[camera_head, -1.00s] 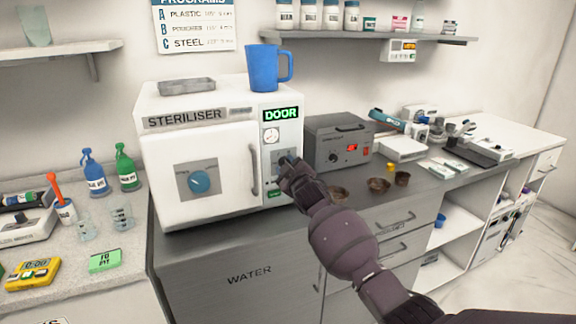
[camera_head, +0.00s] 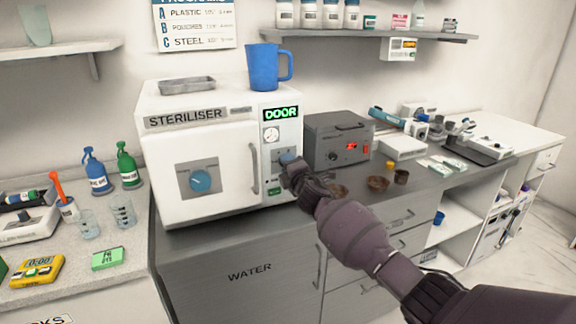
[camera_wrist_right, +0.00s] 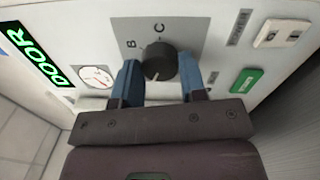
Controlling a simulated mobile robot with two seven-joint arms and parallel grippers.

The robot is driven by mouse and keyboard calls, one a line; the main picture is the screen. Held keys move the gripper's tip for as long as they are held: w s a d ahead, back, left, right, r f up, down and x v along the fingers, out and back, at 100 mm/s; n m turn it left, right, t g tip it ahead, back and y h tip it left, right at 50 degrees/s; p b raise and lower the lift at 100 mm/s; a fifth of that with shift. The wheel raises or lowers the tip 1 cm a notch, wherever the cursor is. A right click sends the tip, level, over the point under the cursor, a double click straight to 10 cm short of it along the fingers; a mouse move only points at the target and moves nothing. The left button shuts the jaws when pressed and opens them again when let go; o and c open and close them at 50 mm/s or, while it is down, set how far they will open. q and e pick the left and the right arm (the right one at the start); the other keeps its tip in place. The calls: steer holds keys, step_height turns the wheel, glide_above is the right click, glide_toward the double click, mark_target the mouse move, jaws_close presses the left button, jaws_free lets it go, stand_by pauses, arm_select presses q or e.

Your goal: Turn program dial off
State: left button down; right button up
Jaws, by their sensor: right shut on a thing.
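The white steriliser (camera_head: 215,130) stands on the counter with a lit green DOOR display. The program dial (camera_wrist_right: 158,62) is a round black knob on a grey plate marked B and C, in the right wrist view. A small light mark shows on its near side. My right gripper (camera_wrist_right: 162,82) has its blue fingers either side of the dial, shut on it. In the head view the right gripper (camera_head: 288,160) is at the steriliser's right-hand panel and hides the dial. The left gripper is out of view.
A door handle (camera_head: 254,169) and blue knob (camera_head: 200,181) are left of the gripper. A grey box with a red display (camera_head: 340,138) and brown bowls (camera_head: 377,183) are close on the right. A blue mug (camera_head: 263,68) stands on the steriliser.

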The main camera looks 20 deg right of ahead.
steer(key=shift+n+p, duration=0.3)
steer(key=shift+n, duration=2.2)
steer(key=o, duration=0.9)
steer(key=shift+s, duration=0.1)
